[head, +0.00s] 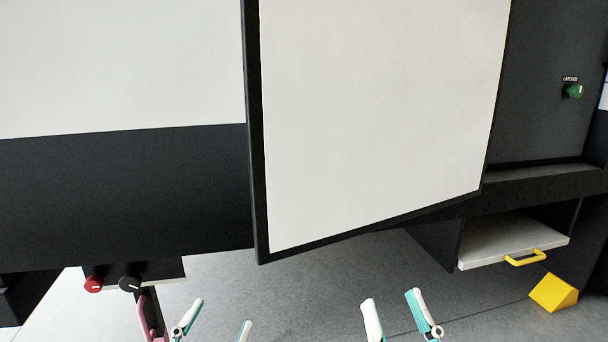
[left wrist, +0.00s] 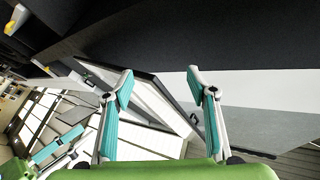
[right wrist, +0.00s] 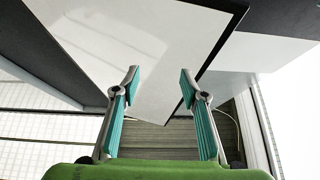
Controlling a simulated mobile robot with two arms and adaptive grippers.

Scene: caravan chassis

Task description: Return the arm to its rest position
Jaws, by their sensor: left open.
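My left gripper (head: 216,318) is at the bottom of the head view, left of centre, with its fingers apart and nothing between them. My right gripper (head: 398,312) is at the bottom of the head view, right of centre. In the right wrist view its fingers (right wrist: 158,85) are apart and empty, with a white panel behind them. The arms themselves are mostly out of the head view.
A dark-framed white door panel (head: 380,110) hangs open above and ahead of my grippers. A shelf with a yellow handle (head: 525,258) and a yellow wedge (head: 554,292) are at right. Red (head: 94,284) and black (head: 130,282) knobs are at lower left. A green knob (head: 574,91) is labelled LATCHED.

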